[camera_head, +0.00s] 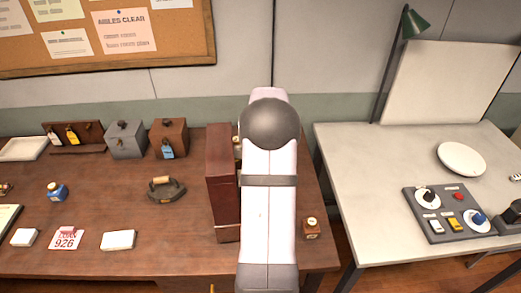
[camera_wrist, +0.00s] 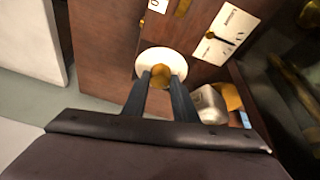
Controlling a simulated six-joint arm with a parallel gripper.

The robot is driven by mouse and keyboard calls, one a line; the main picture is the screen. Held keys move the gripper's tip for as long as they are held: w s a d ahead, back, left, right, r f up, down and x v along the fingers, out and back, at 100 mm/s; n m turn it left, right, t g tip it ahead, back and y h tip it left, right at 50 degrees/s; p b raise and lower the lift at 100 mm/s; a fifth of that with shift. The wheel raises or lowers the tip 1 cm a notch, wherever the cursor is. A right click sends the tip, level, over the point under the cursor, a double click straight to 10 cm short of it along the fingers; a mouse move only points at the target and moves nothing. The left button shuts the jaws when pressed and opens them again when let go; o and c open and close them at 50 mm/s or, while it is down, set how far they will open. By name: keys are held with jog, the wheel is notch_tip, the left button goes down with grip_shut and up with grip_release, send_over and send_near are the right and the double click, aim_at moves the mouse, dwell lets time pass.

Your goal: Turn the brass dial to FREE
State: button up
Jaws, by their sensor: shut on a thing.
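The brass dial (camera_wrist: 161,75) is a round knob in front of a white disc (camera_wrist: 147,57) on a brown wooden panel (camera_wrist: 105,45) in the wrist view. My gripper (camera_wrist: 161,79) is shut on the knob, one dark finger on each side. I cannot read any FREE mark or the dial's setting. In the head view a tall red-brown box (camera_head: 221,175) stands on the brown table; my arm covers its right side and hides my gripper and the dial.
A white card (camera_wrist: 232,27) with small lettering and a dark-and-brass piece is beside the dial. On the brown table (camera_head: 105,200) are a flat iron (camera_head: 166,190), a grey box (camera_head: 124,141) and a small wooden block (camera_head: 311,229). A pale table (camera_head: 380,160) with a control panel (camera_head: 450,213) stands right.

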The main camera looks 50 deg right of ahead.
jog(key=shift+m+g+h, duration=0.3)
jog(key=shift+m+g, duration=0.1)
jog(key=shift+m, duration=0.8)
jog(key=o, duration=1)
jog(key=shift+o, duration=0.2)
jog(key=shift+r, duration=0.1)
jog(key=b+v, duration=0.2)
jog(key=v, duration=0.5)
jog(key=shift+a, duration=0.15)
